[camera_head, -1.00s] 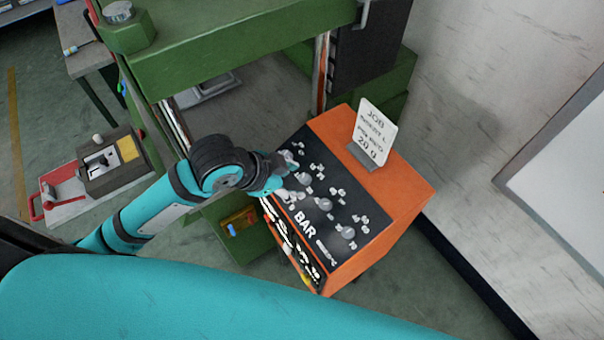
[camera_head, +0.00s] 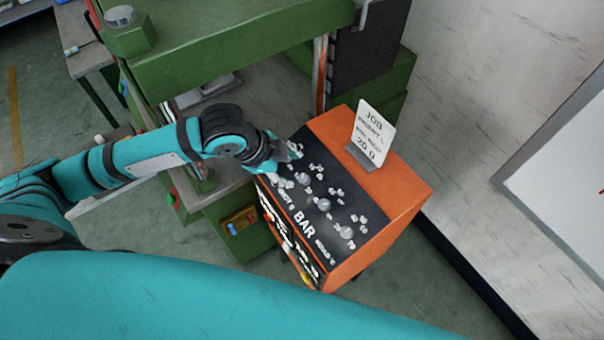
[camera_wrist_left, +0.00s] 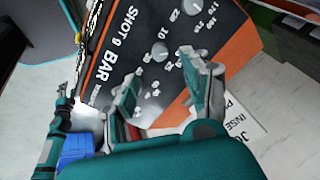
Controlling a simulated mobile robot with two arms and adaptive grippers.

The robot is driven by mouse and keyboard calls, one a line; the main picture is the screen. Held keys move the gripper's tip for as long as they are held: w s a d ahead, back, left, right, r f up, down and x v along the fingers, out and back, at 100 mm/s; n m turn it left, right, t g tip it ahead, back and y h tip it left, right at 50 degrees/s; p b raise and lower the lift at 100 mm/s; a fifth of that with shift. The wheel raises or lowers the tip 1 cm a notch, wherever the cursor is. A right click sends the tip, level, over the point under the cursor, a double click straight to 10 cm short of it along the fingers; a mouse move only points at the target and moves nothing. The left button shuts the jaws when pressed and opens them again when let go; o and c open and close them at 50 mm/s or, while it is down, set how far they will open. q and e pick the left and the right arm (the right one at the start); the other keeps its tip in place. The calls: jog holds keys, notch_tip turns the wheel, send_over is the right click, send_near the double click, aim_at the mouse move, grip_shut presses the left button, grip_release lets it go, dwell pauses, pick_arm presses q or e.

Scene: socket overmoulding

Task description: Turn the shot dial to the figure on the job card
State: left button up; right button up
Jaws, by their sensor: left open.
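The orange cabinet (camera_head: 395,205) has a sloping black panel with a row of pale round dials and small figures. The dial beside the "SHOT g" lettering (camera_head: 287,199) is the shot dial (camera_head: 303,179); its pointer is too small to read. The white job card (camera_head: 373,133) stands on the orange top and reads "JOB" with "20 g" at the bottom. Part of it shows in the left wrist view (camera_wrist_left: 243,128). My left gripper (camera_head: 288,163) is at the panel's upper left edge. In the left wrist view its fingers (camera_wrist_left: 160,82) are apart and empty above the panel.
A green press (camera_head: 235,45) stands behind and left of the cabinet. A wall with a white board (camera_head: 570,170) is at the right. A blue box (camera_wrist_left: 75,150) shows at the lower left of the left wrist view.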

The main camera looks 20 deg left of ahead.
aim_at(303, 178)
pick_arm(q)
jog(key=p+x, duration=0.1)
jog(key=x, duration=0.7)
jog(key=shift+w+d+f, duration=0.1)
jog(key=shift+f, duration=0.15)
grip_shut()
